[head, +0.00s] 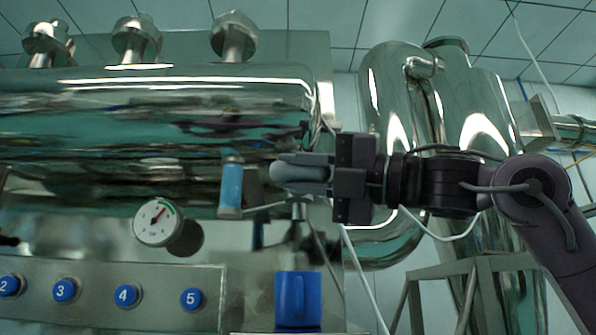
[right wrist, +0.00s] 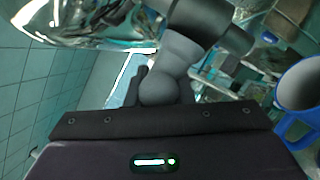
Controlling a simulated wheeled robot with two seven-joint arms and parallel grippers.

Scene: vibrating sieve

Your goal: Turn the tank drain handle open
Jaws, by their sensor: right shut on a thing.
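The drain tap (head: 298,212) hangs below the front end of the shiny tank (head: 150,100). My right gripper (head: 285,172) is level at the top of this tap and points left. Its grey fingers are shut on the drain handle, and they hide most of it, so its angle is hard to read. My left gripper is not in view.
A blue mug (head: 298,300) stands under the tap; it also shows in the right wrist view (right wrist: 284,125). A blue cylinder (head: 230,185) is left of my fingertips. A pressure gauge (head: 155,222) and numbered blue buttons (head: 127,295) are further left. Large pipes (head: 395,100) rise behind my right arm.

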